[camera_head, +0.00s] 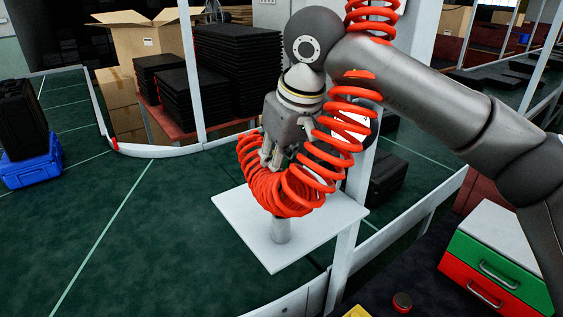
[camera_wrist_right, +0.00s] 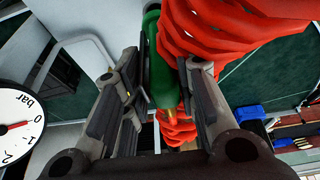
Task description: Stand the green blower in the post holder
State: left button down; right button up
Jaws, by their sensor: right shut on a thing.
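The green blower (camera_wrist_right: 158,60) shows in the right wrist view between my right gripper's fingers, with a brass-coloured end pointing toward the camera. My right gripper (camera_head: 270,158) is shut on it; the fingers also show in the wrist view (camera_wrist_right: 160,82). In the head view the coils of the red hose hide the blower. A short grey cylinder, seemingly the post holder (camera_head: 281,231), stands upright on a white square plate (camera_head: 318,213), below the hose and gripper. Its top is hidden by the coils, so I cannot tell whether the blower touches it. My left gripper is not in view.
The red coiled hose (camera_head: 262,178) hangs around the gripper and beside my right forearm. A drawer cabinet (camera_head: 490,260) stands at the lower right. A pressure gauge (camera_wrist_right: 20,122) is at the wrist view's left.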

jog(key=shift+f+b, duration=0.75)
jog(key=shift+f, duration=0.45)
jog(key=o, duration=0.9)
jog(key=shift+o, duration=0.2)
jog(key=v, duration=1.2)
jog(key=shift+f, duration=0.1)
